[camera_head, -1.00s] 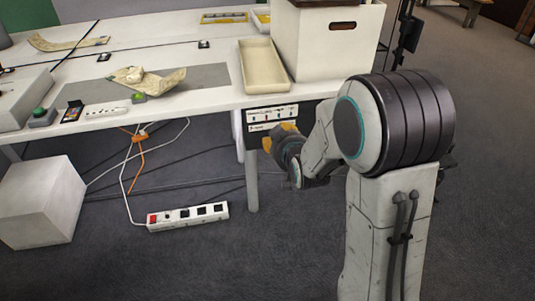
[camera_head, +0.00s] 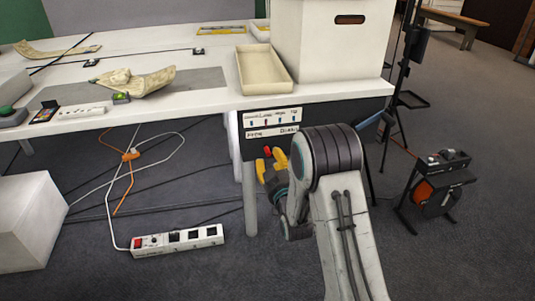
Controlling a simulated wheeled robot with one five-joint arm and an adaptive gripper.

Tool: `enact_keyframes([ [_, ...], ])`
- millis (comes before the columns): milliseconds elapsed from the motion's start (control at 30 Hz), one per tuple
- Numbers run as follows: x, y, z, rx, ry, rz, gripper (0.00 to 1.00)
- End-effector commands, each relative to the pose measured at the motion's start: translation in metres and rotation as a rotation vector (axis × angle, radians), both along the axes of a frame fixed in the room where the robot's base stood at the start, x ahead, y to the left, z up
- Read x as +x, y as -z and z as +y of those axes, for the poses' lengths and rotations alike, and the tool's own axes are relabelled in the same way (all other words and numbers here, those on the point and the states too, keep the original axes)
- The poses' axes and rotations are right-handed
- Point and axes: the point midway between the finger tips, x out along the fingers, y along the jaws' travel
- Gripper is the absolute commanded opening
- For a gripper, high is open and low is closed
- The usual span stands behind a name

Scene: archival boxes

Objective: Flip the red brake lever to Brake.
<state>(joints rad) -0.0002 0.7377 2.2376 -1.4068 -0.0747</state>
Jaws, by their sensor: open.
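A dark control panel (camera_head: 252,146) hangs under the table's front edge, with white label strips (camera_head: 272,116) across its upper part. A small red lever (camera_head: 267,150) shows just below the lower strip. Its exact position is too small to tell, and my arm hides the panel's right part. My gripper (camera_head: 269,161) has yellow fingers spread apart, just below and beside the red lever. It is open and holds nothing. Whether a finger touches the lever I cannot tell.
The white table (camera_head: 200,112) has a cream tray (camera_head: 263,70) and a white box (camera_head: 332,42) above the panel. A table leg (camera_head: 250,205) stands left of my gripper. A power strip (camera_head: 178,240) and cables lie on the floor. A cable reel (camera_head: 437,190) stands right.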

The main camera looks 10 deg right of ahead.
Motion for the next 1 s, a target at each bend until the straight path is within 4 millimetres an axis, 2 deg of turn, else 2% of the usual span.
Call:
enact_keyframes([
  [200, 0.027, 0.001, 0.000, 0.000, 0.000, -0.001, 0.39],
  [433, 0.045, 0.001, 0.000, 0.000, 0.000, 0.002, 0.39],
  [933, 0.053, 0.000, 0.000, 0.000, 0.000, 0.002, 0.39],
  [967, 0.053, 0.000, 0.000, 0.000, 0.000, 0.003, 0.42],
  [1000, 0.053, 0.000, 0.000, 0.000, 0.000, 0.002, 0.38],
])
